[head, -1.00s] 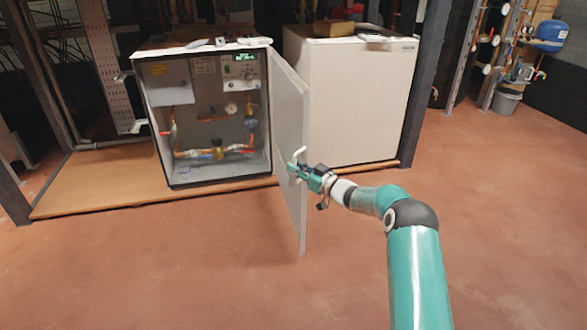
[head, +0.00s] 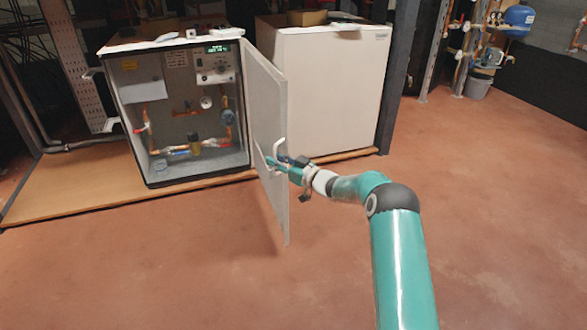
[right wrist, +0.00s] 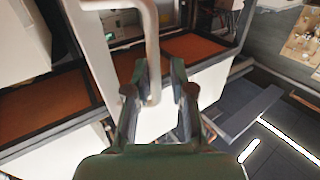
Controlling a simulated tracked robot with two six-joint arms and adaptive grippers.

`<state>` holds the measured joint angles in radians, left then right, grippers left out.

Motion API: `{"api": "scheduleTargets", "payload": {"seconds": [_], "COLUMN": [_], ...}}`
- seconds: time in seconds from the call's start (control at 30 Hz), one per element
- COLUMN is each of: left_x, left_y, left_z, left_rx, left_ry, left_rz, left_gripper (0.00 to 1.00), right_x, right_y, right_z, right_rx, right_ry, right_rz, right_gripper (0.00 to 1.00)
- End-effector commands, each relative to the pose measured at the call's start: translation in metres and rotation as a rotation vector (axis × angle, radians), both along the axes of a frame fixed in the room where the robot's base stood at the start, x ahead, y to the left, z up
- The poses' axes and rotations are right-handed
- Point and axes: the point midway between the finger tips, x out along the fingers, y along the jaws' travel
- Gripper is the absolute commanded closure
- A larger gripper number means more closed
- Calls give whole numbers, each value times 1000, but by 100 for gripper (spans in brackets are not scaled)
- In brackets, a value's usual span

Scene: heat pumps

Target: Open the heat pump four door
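The heat pump door (head: 267,130) stands wide open in the head view, swung out from the right side of the white heat pump cabinet (head: 170,45). The cabinet's inside shows pipes, a gauge and a lit display (head: 215,63). The door's pale bar handle (head: 280,155) faces right; it also shows in the right wrist view (right wrist: 152,40). My right gripper (head: 275,162) is at this handle. In the right wrist view, the gripper's fingers (right wrist: 157,75) stand apart on either side of the handle, with a gap visible at the right finger. My left gripper is not in view.
A second, closed white cabinet (head: 325,95) stands just right of the door. Both stand on a low wooden platform (head: 70,190). Dark posts (head: 398,75) rise beside them. A grey bucket (head: 476,86) is at the back right. The reddish floor in front is clear.

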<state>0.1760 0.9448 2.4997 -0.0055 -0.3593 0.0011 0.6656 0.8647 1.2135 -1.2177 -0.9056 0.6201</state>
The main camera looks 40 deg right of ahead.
Motion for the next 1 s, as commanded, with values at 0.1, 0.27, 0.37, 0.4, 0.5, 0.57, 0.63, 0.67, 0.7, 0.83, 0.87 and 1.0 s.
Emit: {"api": "scheduleTargets", "payload": {"seconds": [0.1,0.27,0.37,0.4,0.5,0.57,0.63,0.67,0.7,0.83,0.87,1.0], "left_x": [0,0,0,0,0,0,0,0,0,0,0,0], "left_y": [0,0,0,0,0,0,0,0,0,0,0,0], "left_z": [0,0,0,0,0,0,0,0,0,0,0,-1], "left_rx": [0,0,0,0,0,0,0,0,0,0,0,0], "left_ry": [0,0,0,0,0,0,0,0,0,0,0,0], "left_rz": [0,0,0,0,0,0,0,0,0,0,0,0], "left_gripper": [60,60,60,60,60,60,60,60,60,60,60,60], "right_x": [-19,-53,-72,-78,-91,-96,-100,-101,-102,-103,-103,-103], "right_y": [-4,-11,-14,-15,-17,-17,-18,-18,-18,-19,-19,-19], "right_z": [1,1,0,0,0,0,0,0,0,0,0,0], "right_rx": [1,2,1,1,-1,-1,-1,-1,-1,-1,-1,-1], "right_ry": [0,1,0,-1,0,-1,-1,-1,-1,-2,-2,-2], "right_rz": [-3,-4,-4,-3,-2,0,-1,-1,-1,-1,-1,-1], "right_gripper": [78,78,78,78,78,78,78,78,78,78,78,78]}}
